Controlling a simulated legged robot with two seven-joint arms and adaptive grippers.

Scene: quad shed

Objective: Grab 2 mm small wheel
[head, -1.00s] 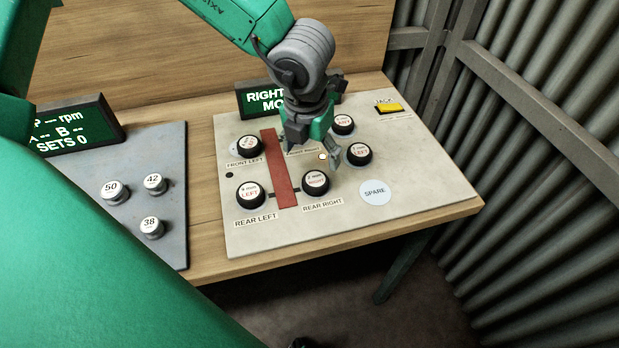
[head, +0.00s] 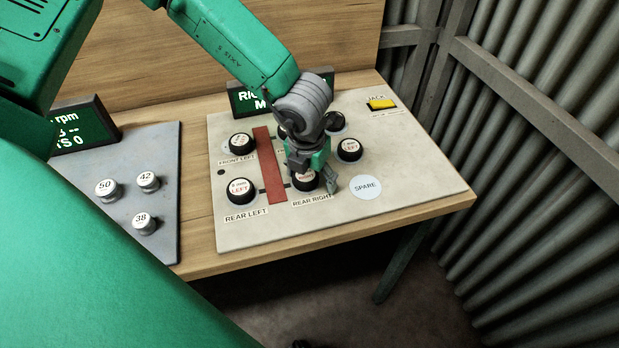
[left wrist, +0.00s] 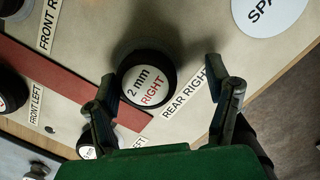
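The small black wheel marked "2 mm RIGHT" (left wrist: 147,84) sits on the pale board at the REAR RIGHT label. In the head view this wheel (head: 303,184) is partly hidden by my left gripper (head: 312,182). In the left wrist view the left gripper (left wrist: 160,76) is open, with one finger on each side of the wheel. The wheel lies closer to the left finger; a wide gap shows at the right finger. Whether the left finger touches it I cannot tell. My right gripper is not in view.
More black wheels stand at FRONT LEFT (head: 241,145), REAR LEFT (head: 239,190) and the board's right side (head: 349,149). A red strip (head: 268,165) crosses the board. The white SPARE disc (head: 366,187) is bare. A grey panel (head: 165,205) with numbered knobs lies left.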

